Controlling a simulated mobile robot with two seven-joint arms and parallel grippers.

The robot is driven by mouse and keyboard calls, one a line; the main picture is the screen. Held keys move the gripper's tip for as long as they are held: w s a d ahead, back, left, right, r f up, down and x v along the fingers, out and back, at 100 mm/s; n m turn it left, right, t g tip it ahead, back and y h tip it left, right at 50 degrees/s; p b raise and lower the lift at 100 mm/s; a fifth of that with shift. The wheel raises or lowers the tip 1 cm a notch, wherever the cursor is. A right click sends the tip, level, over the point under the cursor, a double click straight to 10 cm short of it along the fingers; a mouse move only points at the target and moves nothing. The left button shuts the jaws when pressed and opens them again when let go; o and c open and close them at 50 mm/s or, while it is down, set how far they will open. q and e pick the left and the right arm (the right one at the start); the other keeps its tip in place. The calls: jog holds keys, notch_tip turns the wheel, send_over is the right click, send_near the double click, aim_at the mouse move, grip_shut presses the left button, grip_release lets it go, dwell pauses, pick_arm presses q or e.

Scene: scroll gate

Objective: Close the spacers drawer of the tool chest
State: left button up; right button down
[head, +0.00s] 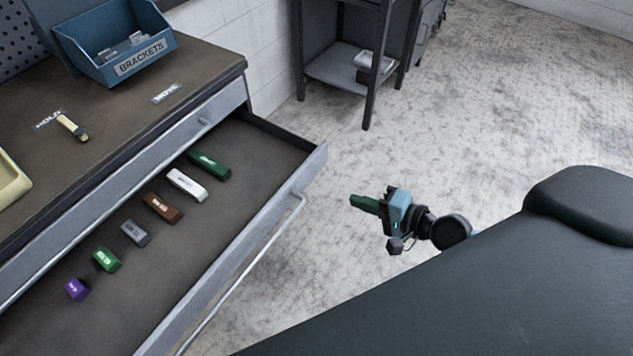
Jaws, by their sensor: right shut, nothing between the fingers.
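The drawer (262,150) of the tool chest is pulled far out. Several spacer blocks lie in a row inside it: a long green one (209,165), a white one (187,185), a brown one (162,208), a grey one (135,233), a short green one (107,259) and a purple one (77,289). A bar handle (262,252) runs along the drawer front. My right gripper (353,201) is shut and empty, to the right of the drawer front and apart from it. My left gripper is out of view.
The chest top (110,125) carries a blue brackets bin (112,50), labels reading HOLD and MOVE, a small tan piece (71,127) and a yellow tray (10,180). A dark shelf stand (350,70) stands behind. The floor around my right gripper is clear.

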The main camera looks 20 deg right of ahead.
aim_at(304, 181)
jog(key=x, duration=0.8)
jog(key=r+p+x, duration=0.1)
jog(key=x, duration=0.3)
jog(key=shift+w+a, duration=0.15)
jog(key=shift+a, duration=0.05)
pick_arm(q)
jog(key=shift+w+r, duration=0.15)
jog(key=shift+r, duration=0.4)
pick_arm(e)
jog(key=shift+w, duration=0.1)
jog(key=shift+a, duration=0.1)
